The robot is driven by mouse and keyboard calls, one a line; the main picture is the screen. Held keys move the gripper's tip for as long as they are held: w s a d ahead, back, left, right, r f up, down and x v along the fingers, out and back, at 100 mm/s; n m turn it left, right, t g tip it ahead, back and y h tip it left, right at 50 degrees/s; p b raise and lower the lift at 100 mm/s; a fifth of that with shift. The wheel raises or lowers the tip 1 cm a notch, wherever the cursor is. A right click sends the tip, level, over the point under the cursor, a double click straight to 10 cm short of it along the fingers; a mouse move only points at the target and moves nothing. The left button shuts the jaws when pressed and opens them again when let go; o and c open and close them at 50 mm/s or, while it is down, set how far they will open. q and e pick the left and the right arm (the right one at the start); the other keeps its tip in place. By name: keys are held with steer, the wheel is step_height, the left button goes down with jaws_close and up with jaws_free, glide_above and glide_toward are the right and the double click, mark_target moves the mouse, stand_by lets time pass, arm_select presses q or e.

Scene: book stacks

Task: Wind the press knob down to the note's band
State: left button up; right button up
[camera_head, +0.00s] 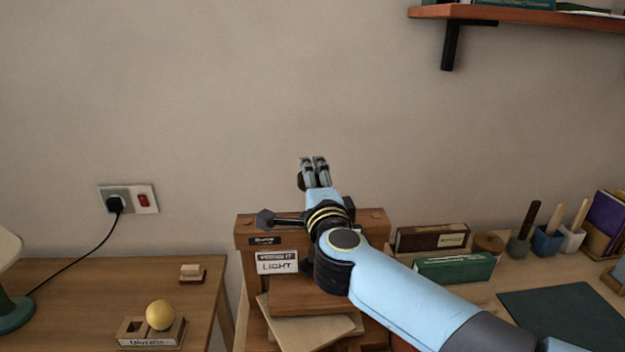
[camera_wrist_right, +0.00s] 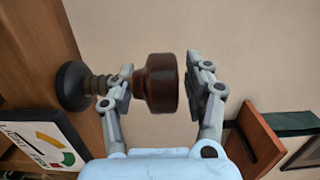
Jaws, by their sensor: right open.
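The wooden press (camera_head: 243,240) stands in the middle of the head view. A white note (camera_head: 277,262) on its front reads "PRESS IT LIGHT". My right gripper (camera_head: 314,168) is above the press, pointing away from me. In the wrist view the dark brown knob (camera_wrist_right: 158,83) sits between the open fingers of the right gripper (camera_wrist_right: 165,85). The left finger is close to the knob or touching it; a gap shows on the right. A spindle and a black collar (camera_wrist_right: 72,86) lie left of the knob.
A side table (camera_head: 130,280) at left holds a yellow ball (camera_head: 160,315) in a tray and a small stamp-like block (camera_head: 192,272). Boxes (camera_head: 455,267), brush pots and a dark green mat (camera_head: 560,312) are on the right. A shelf (camera_head: 540,16) hangs at upper right.

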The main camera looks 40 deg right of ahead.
arm_select(q)
steer(key=shift+s, duration=0.2)
arm_select(e)
steer(key=c, duration=0.5)
steer(key=shift+r, duration=0.1)
steer(key=c, duration=0.5)
arm_select(q)
steer(key=shift+s, duration=0.3)
